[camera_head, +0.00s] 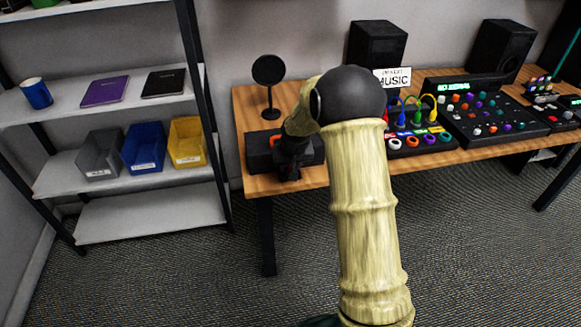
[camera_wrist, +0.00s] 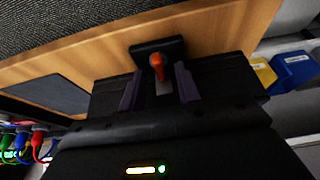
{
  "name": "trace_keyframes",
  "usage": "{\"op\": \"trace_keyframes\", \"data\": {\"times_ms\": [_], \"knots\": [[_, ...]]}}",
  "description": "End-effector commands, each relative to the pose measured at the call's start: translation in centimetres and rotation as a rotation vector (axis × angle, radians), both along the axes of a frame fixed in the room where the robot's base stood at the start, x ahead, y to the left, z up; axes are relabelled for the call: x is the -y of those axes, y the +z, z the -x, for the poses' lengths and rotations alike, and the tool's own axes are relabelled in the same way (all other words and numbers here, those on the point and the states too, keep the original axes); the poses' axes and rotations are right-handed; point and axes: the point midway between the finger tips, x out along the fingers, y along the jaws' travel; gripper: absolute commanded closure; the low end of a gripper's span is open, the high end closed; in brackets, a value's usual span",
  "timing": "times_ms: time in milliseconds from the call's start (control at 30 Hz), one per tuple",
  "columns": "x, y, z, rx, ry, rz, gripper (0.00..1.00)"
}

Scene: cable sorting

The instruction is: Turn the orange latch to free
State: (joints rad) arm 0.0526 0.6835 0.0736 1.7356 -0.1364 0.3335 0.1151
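The orange latch (camera_wrist: 158,66) shows in the wrist view on a small black mount (camera_wrist: 146,50) at the edge of the wooden desk. My gripper (camera_wrist: 160,74) is open, with one dark finger on each side of the latch. Gaps show between the latch and both fingers, so it is not clamped. In the head view my gripper (camera_head: 289,170) is at the front of a black box (camera_head: 258,152) on the left end of the desk.
The wooden desk (camera_head: 240,108) also holds a round black stand (camera_head: 268,72), speakers (camera_head: 377,42), a panel with coloured cables (camera_head: 418,138) and a mixer (camera_head: 490,115). A shelf (camera_head: 95,222) with bins stands at left. The floor in front is clear.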

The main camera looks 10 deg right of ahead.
Motion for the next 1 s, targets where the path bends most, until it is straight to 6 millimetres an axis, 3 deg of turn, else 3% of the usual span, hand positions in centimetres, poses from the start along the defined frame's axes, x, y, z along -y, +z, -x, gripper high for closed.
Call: {"op": "trace_keyframes", "data": {"times_ms": [367,533,1000], "knots": [[0.01,-0.68,-0.28,0.000,0.000,0.000,0.67],[0.01,-0.67,-0.27,0.000,0.000,0.000,1.00],[-0.12,-0.65,-0.27,0.000,-0.045,0.001,1.00]]}}
